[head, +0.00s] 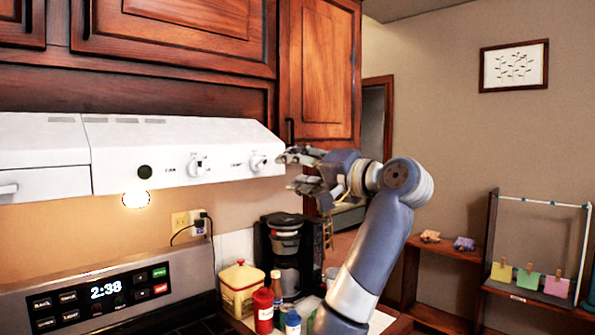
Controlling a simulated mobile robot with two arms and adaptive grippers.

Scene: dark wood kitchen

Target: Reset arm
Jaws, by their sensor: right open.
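My right arm comes up from the bottom of the head view and bends left at its wrist. My right gripper (291,171) is open and empty, its fingers pointing left. In the picture it lies at the right end of the white range hood (222,139), by the hood's right knob; I cannot tell whether it touches the hood. My left gripper is not in view.
Dark wood cabinets (180,35) hang above the hood. Below are a stove panel (105,290) with a lit clock, a coffee maker (286,240), a yellow canister (241,287) and a red bottle (263,312). Shelves (445,248) stand at the right.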

